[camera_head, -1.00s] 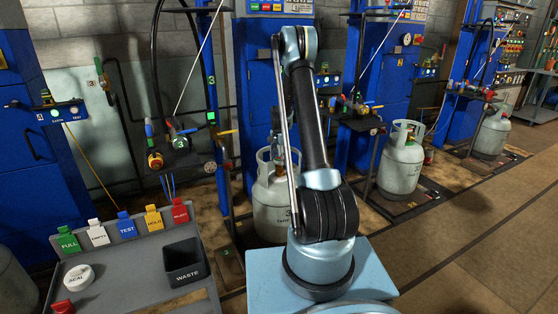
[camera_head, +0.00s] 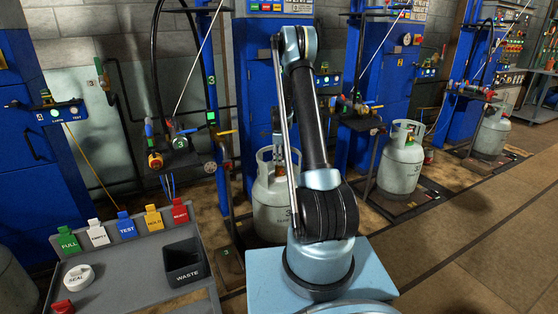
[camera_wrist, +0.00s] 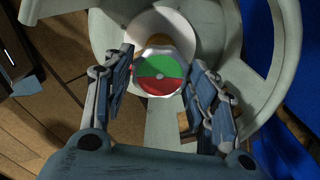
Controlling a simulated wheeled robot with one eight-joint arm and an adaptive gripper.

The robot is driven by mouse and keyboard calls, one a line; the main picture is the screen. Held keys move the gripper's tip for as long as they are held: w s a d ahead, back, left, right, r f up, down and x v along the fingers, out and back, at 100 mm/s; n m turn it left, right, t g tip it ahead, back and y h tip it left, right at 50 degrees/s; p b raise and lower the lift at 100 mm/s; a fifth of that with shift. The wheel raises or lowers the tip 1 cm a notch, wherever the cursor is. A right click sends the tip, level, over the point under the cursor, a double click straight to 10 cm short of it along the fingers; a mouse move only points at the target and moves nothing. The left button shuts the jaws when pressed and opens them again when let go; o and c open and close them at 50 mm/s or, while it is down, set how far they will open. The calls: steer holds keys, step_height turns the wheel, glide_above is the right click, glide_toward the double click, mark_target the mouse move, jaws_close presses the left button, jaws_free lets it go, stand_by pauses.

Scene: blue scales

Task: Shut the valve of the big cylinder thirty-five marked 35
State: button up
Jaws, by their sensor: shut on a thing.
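The big grey-white cylinder (camera_head: 272,214) stands upright behind my arm. A marking starting with "3" shows on its side; my arm hides the rest of the number. In the wrist view its pale collar (camera_wrist: 110,30) surrounds the valve handwheel (camera_wrist: 158,86), which has a green half at the top and a red half at the bottom. My gripper (camera_wrist: 160,76) reaches down inside the collar, with one finger on each side of the handwheel, and is shut on it. In the head view my gripper (camera_head: 277,143) is partly hidden at the cylinder's top.
A grey bench with coloured tags, a round SEAL tub (camera_head: 77,277) and a black WASTE bin (camera_head: 184,262) stands at front left. A filling station (camera_head: 180,142) with hoses is left of the cylinder. Another cylinder (camera_head: 401,163) stands right. The floor at right is clear.

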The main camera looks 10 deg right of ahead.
steer(key=m, duration=0.6)
steer(key=shift+w, duration=0.15)
steer(key=m, duration=0.6)
steer(key=shift+m, duration=0.3)
steer(key=o, duration=1)
steer(key=shift+o, duration=0.2)
step_height(320, 180, up, 12)
